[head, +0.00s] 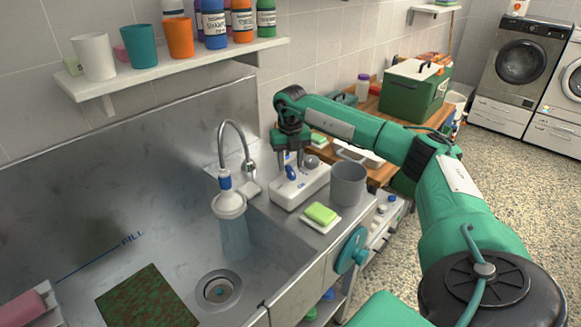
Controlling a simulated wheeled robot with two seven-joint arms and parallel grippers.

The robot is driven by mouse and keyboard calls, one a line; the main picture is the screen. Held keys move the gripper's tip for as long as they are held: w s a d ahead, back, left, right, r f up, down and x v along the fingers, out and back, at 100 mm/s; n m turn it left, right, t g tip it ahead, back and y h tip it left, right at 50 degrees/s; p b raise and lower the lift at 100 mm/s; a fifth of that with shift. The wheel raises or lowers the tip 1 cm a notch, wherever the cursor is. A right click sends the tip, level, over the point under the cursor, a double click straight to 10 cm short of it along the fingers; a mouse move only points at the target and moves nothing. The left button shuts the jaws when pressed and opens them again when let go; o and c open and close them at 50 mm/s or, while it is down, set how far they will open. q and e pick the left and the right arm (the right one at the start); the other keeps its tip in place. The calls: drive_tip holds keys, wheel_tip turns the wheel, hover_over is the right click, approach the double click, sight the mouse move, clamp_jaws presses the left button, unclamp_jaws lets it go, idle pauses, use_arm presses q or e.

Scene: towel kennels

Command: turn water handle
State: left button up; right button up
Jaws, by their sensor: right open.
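A white box (311,192) with a blue handle (291,173) and a grey knob (312,162) stands on the counter right of the sink. My right gripper (292,158) points down just above the box, its fingers apart around or just behind the blue handle; contact cannot be told. A curved metal faucet (235,124) rises at the back of the sink. Below it is a white round fitting (229,205) with a pale bluish column (235,240) under it, perhaps water. A teal round wheel (351,250) is on the sink's front. My left gripper is not in view.
A grey cup (348,184) and a green sponge (321,213) on a white dish stand close to the box. The sink (190,250) has a drain (219,289) and a dark mottled mat (147,297). A shelf (180,62) with cups and bottles hangs above.

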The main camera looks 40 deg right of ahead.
sight(290, 169)
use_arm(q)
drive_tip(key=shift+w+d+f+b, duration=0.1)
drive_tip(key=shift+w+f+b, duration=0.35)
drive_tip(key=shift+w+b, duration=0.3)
use_arm(e)
wheel_tip(290, 169, up, 12)
